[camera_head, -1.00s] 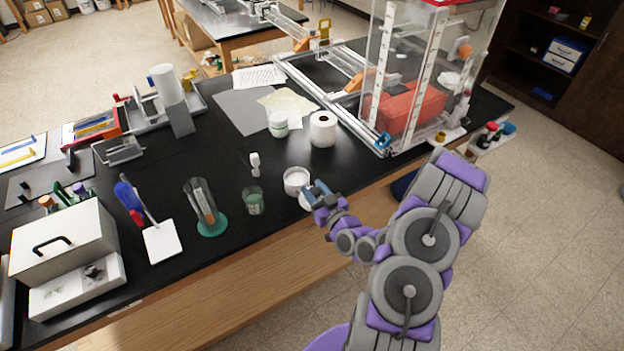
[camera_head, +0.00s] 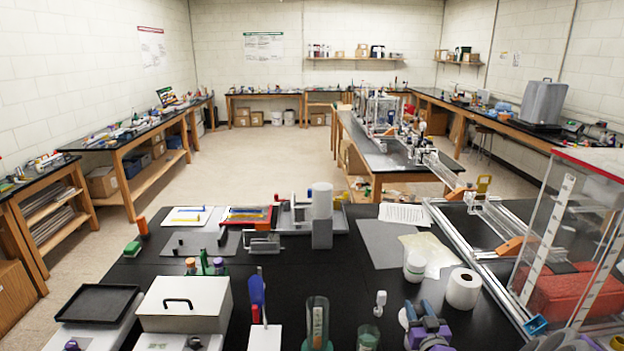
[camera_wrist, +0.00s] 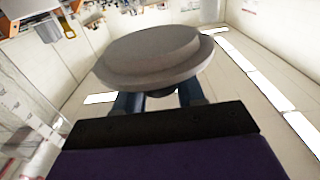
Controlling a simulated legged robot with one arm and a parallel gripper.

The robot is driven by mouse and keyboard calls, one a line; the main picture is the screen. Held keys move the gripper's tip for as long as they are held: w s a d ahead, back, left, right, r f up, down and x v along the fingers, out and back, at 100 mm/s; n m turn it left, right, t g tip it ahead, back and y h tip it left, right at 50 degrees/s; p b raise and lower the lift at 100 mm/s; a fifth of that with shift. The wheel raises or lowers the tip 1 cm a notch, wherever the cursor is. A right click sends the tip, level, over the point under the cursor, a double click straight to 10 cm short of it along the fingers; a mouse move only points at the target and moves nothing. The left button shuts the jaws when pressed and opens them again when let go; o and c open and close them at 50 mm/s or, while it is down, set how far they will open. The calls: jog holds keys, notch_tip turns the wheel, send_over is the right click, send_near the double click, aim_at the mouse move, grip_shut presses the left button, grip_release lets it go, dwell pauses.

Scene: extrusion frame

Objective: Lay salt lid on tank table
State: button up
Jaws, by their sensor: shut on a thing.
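A grey round lid (camera_wrist: 155,55) with a stepped rim fills the middle of the wrist view. My gripper (camera_wrist: 158,95) is shut on its underside, with one blue finger on each side. In the head view my gripper (camera_head: 419,312) is at the bottom edge, over the black tank table (camera_head: 345,285). A pale edge shows beside its left finger; I cannot tell whether it is the lid or the salt jar. The clear tank (camera_head: 567,230) with a red top stands on the table at the right.
A white roll (camera_head: 462,289) and a white jar (camera_head: 415,266) stand just beyond my gripper. A small white-topped bottle (camera_head: 380,300) and a green jar (camera_head: 368,338) are to its left. Bare black tabletop lies left of the papers (camera_head: 388,243).

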jog(key=w+a+r+b, duration=0.1)
jog(key=w+a+r, duration=0.3)
jog(key=a+r, duration=0.3)
jog(key=w+a+r+b, duration=0.2)
jog(key=w+a+r, duration=0.2)
jog(key=a+r, duration=0.4)
jog(key=shift+a+r, duration=0.2)
jog(key=shift+r, duration=0.45)
jog(key=shift+d, duration=0.15)
jog(key=shift+f, duration=0.1)
